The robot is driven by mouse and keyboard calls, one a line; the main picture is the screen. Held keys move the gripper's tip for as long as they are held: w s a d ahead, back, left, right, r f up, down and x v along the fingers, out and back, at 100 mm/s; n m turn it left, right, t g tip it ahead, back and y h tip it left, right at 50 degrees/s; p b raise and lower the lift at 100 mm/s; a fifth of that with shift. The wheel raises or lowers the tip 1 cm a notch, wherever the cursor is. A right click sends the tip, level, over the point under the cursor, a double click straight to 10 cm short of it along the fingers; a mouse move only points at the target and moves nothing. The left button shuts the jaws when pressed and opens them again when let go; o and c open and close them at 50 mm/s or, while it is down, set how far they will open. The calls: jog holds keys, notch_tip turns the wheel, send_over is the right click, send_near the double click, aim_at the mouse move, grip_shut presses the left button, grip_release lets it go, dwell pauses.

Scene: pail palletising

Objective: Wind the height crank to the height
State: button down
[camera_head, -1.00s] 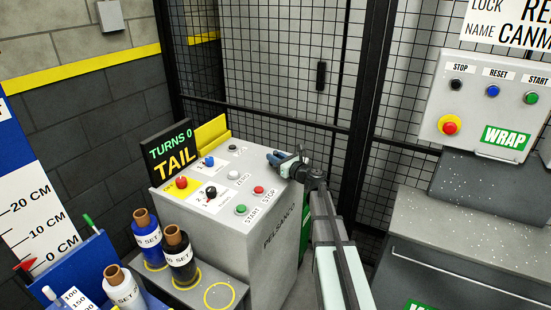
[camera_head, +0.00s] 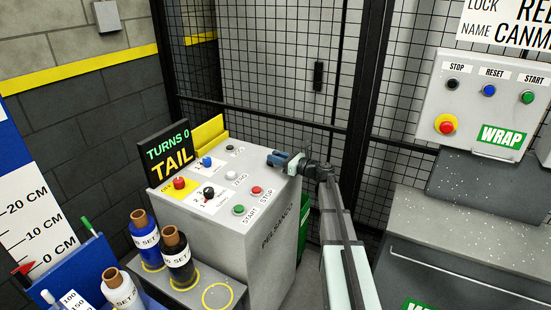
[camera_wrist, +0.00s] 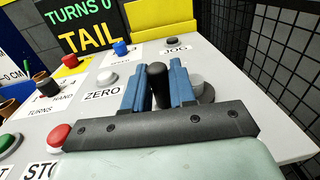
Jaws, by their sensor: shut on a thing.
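My gripper (camera_head: 277,158) is at the right back edge of the grey console's sloped top. In the wrist view its blue fingers (camera_wrist: 159,88) are shut on an upright black knob (camera_wrist: 157,76), which looks like the crank handle. A grey round piece (camera_wrist: 203,90) shows partly behind the right finger; the rest of the crank is hidden. The height scale (camera_head: 38,215) at the left reads 0, 10 and 20 cm, with a red pointer (camera_head: 22,270) near or slightly below the 0 mark. The console display (camera_head: 168,152) reads "TURNS 0" and "TAIL".
The console top (camera_head: 225,218) carries several buttons and dials, including ZERO (camera_wrist: 107,79) and a red STOP button (camera_wrist: 59,136) close to my gripper. Film rolls (camera_head: 178,260) stand at its front left. A mesh fence (camera_head: 270,60) rises behind. The wrap panel (camera_head: 480,110) is at the right.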

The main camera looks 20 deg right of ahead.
jog(key=shift+d, duration=0.1)
jog(key=c, duration=1.1)
grip_release()
jog(key=v, duration=1.3)
jog(key=shift+s+d, duration=0.2)
jog(key=shift+s, duration=0.05)
